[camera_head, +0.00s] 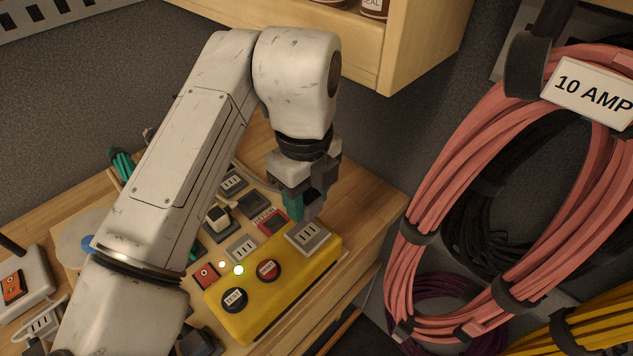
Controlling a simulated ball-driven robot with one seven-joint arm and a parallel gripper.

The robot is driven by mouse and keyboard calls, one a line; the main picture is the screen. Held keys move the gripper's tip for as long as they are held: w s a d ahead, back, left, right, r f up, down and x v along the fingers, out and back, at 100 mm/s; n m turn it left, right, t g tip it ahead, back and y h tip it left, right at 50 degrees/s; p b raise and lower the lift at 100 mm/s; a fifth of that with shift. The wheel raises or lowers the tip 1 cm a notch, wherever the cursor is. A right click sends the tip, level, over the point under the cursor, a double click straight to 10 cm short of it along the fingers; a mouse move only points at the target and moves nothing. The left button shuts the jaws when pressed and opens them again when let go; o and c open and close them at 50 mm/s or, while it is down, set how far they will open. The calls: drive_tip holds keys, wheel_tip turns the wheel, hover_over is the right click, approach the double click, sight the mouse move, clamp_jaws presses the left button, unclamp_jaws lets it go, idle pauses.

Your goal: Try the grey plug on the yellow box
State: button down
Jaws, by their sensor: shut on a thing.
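The yellow box (290,290) sits near the front edge of the bench. My gripper (305,207) is just above and behind that socket, pointing down and shut on a plug. A teal part shows at the jaws; the plug is mostly hidden by the fingers, so its grey colour cannot be confirmed. I cannot tell whether it touches the socket.
Several outlets, including a grey one (242,248), lie behind the box. A wooden cabinet (410,40) hangs above. Coiled pink cords (440,190) with a 10 AMP tag (592,92) hang at right. Teal cord (122,163) shows at left, partly hidden by my arm.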

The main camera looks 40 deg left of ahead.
sight(307, 233)
drive_tip(key=shift+s+r, duration=0.1)
drive_tip(key=shift+s, duration=0.05)
drive_tip(key=shift+f+b, duration=2.35)
drive_tip(key=shift+f, duration=0.6)
drive_tip(key=shift+p, duration=0.85)
drive_tip(key=shift+f, duration=0.55)
idle(0.6)
drive_tip(key=shift+c, duration=2.4)
unclamp_jaws()
drive_tip(key=shift+a, duration=0.1)
drive_tip(key=shift+r, duration=0.1)
